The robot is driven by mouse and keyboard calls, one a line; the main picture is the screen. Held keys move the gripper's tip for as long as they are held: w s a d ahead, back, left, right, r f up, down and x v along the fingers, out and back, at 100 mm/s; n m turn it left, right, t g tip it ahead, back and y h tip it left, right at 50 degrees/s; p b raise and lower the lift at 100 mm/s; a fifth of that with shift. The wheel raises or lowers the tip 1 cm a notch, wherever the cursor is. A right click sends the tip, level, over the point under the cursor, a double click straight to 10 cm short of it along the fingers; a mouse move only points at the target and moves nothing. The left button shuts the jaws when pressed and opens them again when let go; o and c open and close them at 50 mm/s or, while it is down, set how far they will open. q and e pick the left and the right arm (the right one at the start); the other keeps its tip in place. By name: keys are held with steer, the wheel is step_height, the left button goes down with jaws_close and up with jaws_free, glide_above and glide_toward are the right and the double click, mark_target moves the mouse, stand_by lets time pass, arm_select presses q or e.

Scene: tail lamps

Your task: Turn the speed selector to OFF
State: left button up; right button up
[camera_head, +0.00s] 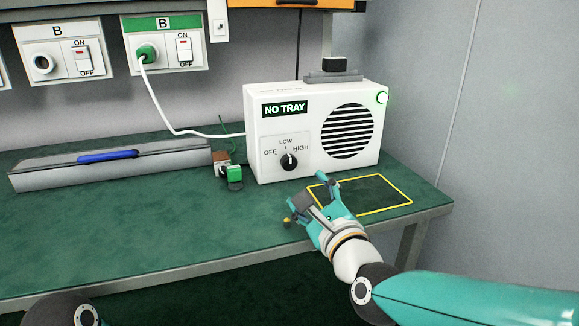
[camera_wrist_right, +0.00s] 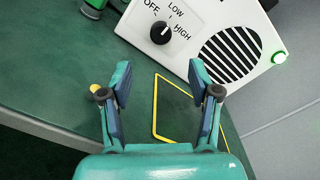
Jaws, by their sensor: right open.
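The speed selector is a black round knob (camera_head: 288,161) on the front of a white box (camera_head: 315,105), with OFF, LOW and HIGH printed around it. It also shows in the right wrist view (camera_wrist_right: 160,34). Its white mark is on the upper side, toward LOW or HIGH; I cannot tell which exactly. A display on the box reads NO TRAY. My right gripper (camera_head: 307,199) is open and empty, in front of and below the knob, apart from it. In the right wrist view the knob lies beyond the gap between the fingertips (camera_wrist_right: 160,80). My left gripper is out of view.
A yellow outlined rectangle (camera_head: 361,211) is on the green bench to the right of my gripper. A small green-and-brown part (camera_head: 233,174) stands left of the box. A white cable (camera_head: 170,126) runs to a wall socket.

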mark_target(290, 165)
steer(key=x, duration=1.2)
steer(key=shift+f, duration=0.1)
